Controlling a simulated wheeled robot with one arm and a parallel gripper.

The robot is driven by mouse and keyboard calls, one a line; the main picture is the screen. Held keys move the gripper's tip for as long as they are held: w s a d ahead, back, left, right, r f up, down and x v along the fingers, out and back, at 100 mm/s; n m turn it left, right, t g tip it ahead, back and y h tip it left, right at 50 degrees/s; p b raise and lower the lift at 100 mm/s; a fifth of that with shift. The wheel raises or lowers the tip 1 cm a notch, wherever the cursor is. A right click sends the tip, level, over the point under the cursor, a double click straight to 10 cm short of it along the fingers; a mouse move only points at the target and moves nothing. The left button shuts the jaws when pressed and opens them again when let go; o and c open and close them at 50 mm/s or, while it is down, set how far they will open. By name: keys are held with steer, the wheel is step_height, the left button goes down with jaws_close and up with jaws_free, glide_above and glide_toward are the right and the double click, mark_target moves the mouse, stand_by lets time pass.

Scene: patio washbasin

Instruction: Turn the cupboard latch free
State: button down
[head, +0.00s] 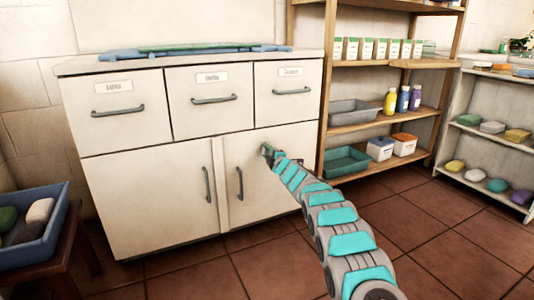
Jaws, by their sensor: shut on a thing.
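The white cupboard (150,195) stands against the wall, with two lower doors below a row of three drawers. Each door has a dark vertical handle, and both doors look closed. My gripper (268,153) is at the upper part of the right door (275,205), right of and above that door's handle (240,183). It is shut on a small dark piece at the door's face, which I take as the cupboard latch. The gripper and arm hide most of the latch, so its angle cannot be told.
A wooden shelf (322,90) with packets, bottles and bins stands close on the right, and a low shelf of soaps (480,150) beyond it. A blue tray (35,225) on a stool is at the left. The tiled floor in front is clear.

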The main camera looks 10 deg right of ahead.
steer(key=shift+f+n, duration=0.2)
steer(key=shift+n, duration=0.8)
steer(key=shift+c, duration=2.4)
jaws_free()
steer(key=shift+s, duration=0.15)
